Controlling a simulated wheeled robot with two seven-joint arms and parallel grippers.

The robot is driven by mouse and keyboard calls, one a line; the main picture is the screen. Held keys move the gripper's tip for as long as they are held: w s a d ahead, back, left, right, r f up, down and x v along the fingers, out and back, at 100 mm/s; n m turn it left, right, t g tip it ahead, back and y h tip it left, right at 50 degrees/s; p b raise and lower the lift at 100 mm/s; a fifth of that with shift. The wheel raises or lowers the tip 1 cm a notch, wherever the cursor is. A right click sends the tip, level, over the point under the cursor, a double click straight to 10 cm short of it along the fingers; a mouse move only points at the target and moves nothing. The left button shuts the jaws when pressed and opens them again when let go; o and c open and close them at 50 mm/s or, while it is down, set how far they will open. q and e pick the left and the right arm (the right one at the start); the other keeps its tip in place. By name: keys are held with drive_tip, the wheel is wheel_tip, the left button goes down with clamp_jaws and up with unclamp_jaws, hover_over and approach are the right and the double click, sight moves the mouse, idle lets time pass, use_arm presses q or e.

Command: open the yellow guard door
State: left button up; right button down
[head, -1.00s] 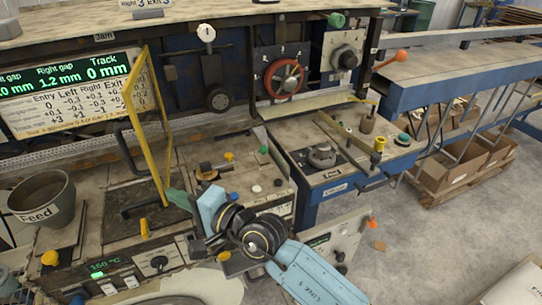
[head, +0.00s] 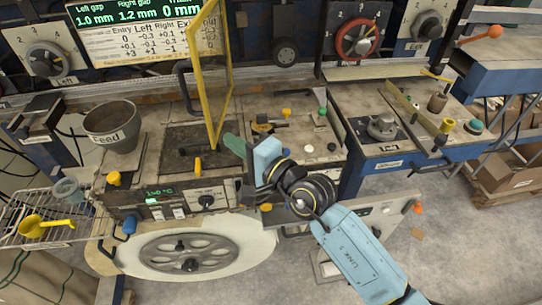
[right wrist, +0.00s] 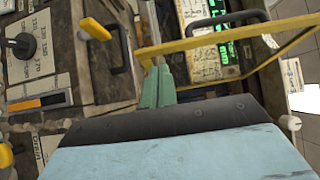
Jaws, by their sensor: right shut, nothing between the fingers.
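The yellow guard door (head: 203,98) is a tall yellow frame with a see-through panel. It stands upright, seen at a slant, above the dark plate of the laminating machine. My right gripper (head: 234,146) has green fingers, pressed together and empty, beside the lower corner of the door on its right. In the right wrist view the yellow door frame (right wrist: 205,42) runs across just beyond the shut fingers (right wrist: 157,86). I cannot tell whether they touch it. My left gripper is not in view.
A dark plate with a black handle (head: 197,145) and a yellow knob lies below the door. A grey Feed cup (head: 112,125) stands to its left. A large spoked reel (head: 190,252) sits at the front. A wire basket (head: 40,220) with a yellow scoop is at the left.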

drive_tip(key=s+d, duration=0.4)
drive_tip(key=s, duration=0.5)
drive_tip(key=shift+s+d+b, duration=0.3)
drive_tip(key=shift+s+d, duration=0.05)
